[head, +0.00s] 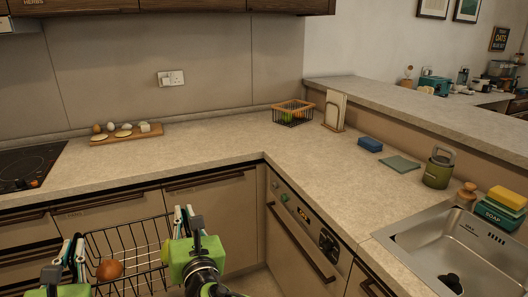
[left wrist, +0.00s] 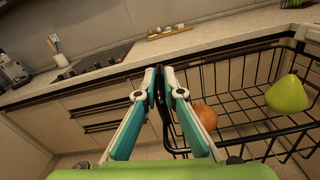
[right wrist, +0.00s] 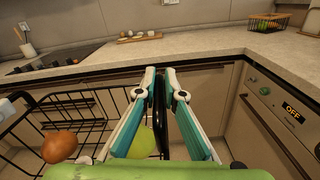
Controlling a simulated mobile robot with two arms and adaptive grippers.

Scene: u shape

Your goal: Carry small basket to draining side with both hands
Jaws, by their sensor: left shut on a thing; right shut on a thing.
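A small black wire basket (head: 128,225) hangs between my two grippers at the bottom of the head view, in front of the lower cabinets and below the counter top. It holds a round orange-brown item (head: 109,270) and a green pear-like item (left wrist: 288,95). My left gripper (head: 76,243) is shut on the basket's left side; its fingers also show in the left wrist view (left wrist: 159,72). My right gripper (head: 183,212) is shut on the right side; its fingers pinch dark wire in the right wrist view (right wrist: 159,74). The sink (head: 430,245) lies at the lower right.
The L-shaped counter (head: 230,150) is clear near its inner corner. A second wire basket (head: 293,115), a board stand (head: 334,110), a blue sponge (head: 370,144), a grey-green cloth (head: 399,164) and a green canister (head: 438,170) stand along the right.

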